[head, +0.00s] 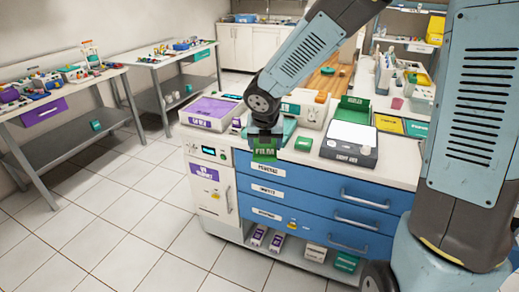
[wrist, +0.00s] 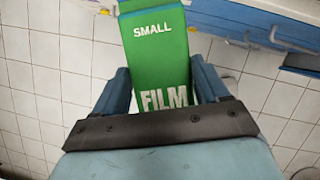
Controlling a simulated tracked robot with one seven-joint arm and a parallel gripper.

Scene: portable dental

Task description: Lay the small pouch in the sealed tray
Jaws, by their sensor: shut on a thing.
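My gripper (head: 265,136) is shut on a green pouch (head: 265,155). Several trays stand on the counter: a purple one (head: 209,104) to the left, a yellow one (head: 389,124) and a green one (head: 416,128) to the right. Their labels are too small to tell which is the sealed tray.
A grey device with a white top (head: 350,137) stands right of my gripper. Behind it is a green box (head: 354,103). A small green block (head: 303,144) lies near the front edge. Blue drawers (head: 315,195) with protruding handles face me. Tiled floor (head: 100,225) is clear at left.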

